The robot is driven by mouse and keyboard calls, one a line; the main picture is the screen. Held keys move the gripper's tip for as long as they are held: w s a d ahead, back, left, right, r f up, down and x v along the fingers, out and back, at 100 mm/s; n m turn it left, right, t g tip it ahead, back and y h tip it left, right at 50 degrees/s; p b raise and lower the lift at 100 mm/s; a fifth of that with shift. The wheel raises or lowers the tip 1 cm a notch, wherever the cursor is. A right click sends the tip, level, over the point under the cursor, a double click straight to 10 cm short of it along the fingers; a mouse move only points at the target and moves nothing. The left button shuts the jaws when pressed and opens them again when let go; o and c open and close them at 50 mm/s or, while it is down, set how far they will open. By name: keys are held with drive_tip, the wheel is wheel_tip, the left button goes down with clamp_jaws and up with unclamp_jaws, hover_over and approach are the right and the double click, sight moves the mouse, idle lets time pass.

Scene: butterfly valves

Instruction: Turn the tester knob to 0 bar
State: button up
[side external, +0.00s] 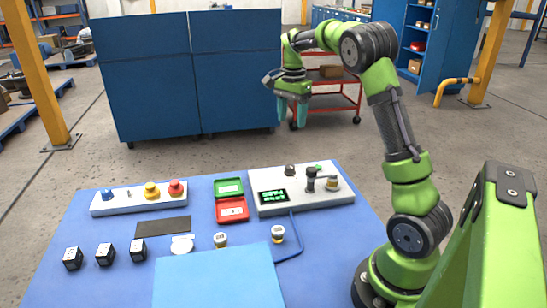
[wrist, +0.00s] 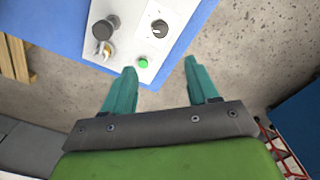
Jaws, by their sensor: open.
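The tester (side external: 341,197) is a pale box at the back right of the blue table, with a dark display (side external: 272,197) showing green text too small to read surely. Its dark round knob (side external: 290,170) is on the top at the back; in the wrist view the knob (wrist: 160,28) shows a light pointer mark. A green button (wrist: 143,62) is beside the knob. My gripper (side external: 292,113) is open and empty, raised well above and behind the tester. In the wrist view its teal fingers (wrist: 160,68) are apart, and the knob lies beyond them, untouched.
A dark clamp (side external: 311,176) and a brass-coloured valve part (side external: 332,184) stand on the tester. Green (side external: 229,186) and red (side external: 232,210) trays lie to its left. A button panel (side external: 138,197) and several small parts are farther left. Space around my gripper is clear.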

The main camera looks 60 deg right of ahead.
sight(290, 166)
wheel_tip(290, 166, down, 16)
drive_tip(key=shift+f, duration=0.15)
idle(0.3)
drive_tip(key=c, duration=1)
drive_tip(key=shift+c, duration=0.2)
drive_tip(key=shift+n, duration=0.3)
drive_tip(key=n, duration=0.4)
drive_tip(key=shift+n, duration=1.7)
